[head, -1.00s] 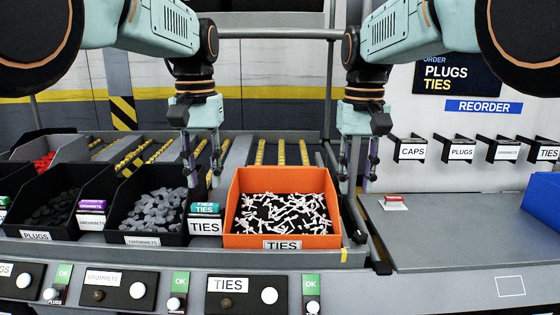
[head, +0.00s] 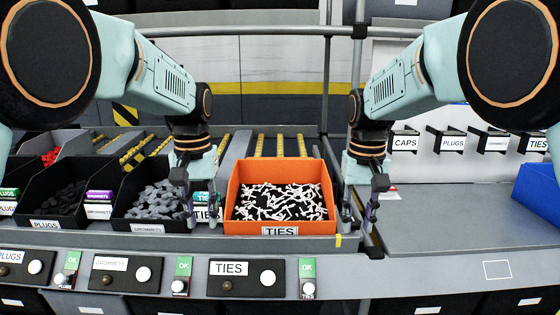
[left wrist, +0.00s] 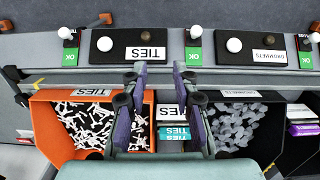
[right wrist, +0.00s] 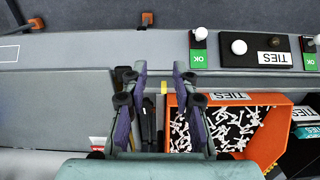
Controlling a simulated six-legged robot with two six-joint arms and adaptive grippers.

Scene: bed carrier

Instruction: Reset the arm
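My left gripper (head: 200,205) hangs pointing down between the orange ties bin and the black grommets bin. In the left wrist view its two fingers (left wrist: 160,78) stand apart with nothing between them. My right gripper (head: 362,212) hangs just right of the orange bin. Its fingers (right wrist: 166,78) are also apart and empty in the right wrist view. The orange bin (head: 281,219) stands upright on the rack with white ties (head: 285,202) inside; neither gripper visibly grips it. I cannot tell whether a finger touches its side.
Black bins of grey grommets (head: 155,203) and dark plugs (head: 63,203) stand to the left. A control panel (head: 246,278) with buttons runs along the front. A mostly clear grey table (head: 440,225) is at right, with a blue bin (head: 541,190) at its edge.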

